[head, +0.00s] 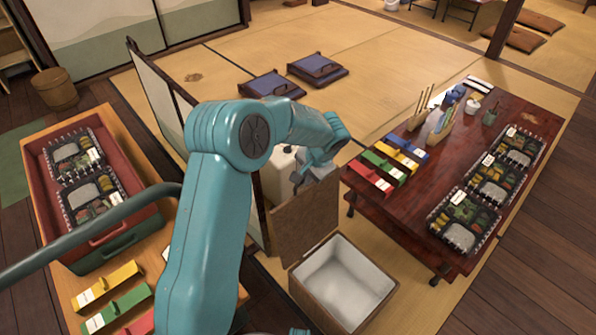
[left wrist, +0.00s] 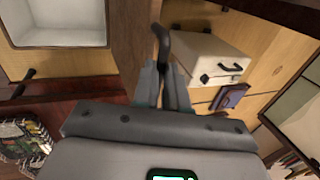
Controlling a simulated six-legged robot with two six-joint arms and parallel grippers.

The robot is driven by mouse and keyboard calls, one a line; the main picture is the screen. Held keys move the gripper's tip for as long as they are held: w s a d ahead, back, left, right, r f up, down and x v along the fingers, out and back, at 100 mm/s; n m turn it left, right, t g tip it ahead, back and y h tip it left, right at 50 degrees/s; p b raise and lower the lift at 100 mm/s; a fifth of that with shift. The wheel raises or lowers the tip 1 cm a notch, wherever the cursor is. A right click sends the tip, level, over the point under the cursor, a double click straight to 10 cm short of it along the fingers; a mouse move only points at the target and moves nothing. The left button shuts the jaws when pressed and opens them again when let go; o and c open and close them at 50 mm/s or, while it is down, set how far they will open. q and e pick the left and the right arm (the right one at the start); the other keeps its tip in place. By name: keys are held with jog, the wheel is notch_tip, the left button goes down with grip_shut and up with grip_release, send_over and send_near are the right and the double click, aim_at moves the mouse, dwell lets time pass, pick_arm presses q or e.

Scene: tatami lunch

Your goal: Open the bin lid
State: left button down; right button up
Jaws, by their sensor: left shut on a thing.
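The bin (head: 345,283) stands on the floor left of the low table, with a pale, empty-looking inside. Its brown lid (head: 303,218) stands up steeply at the bin's back edge, so the bin is open. My left gripper (head: 314,168) is at the top edge of the raised lid. In the left wrist view my left gripper (left wrist: 164,82) is shut on the dark lid handle (left wrist: 161,42).
A white box (head: 276,176) stands behind the lid. A low red-brown table (head: 420,205) with bento boxes and coloured packets is to the right. A wooden counter (head: 62,284) with a red tray (head: 118,226) is at left. Tatami right of the bin is clear.

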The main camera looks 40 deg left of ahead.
pick_arm(q)
jog(key=d, duration=0.4)
jog(key=shift+s+d+b, duration=0.2)
jog(key=shift+d+b, duration=0.05)
jog(key=shift+b, duration=0.1)
jog(key=c, duration=1.2)
grip_release()
jog(key=shift+f, duration=0.1)
jog(key=shift+o, duration=0.2)
jog(key=p+v, duration=0.5)
jog(key=v, duration=1.1)
jog(key=shift+r, duration=0.25)
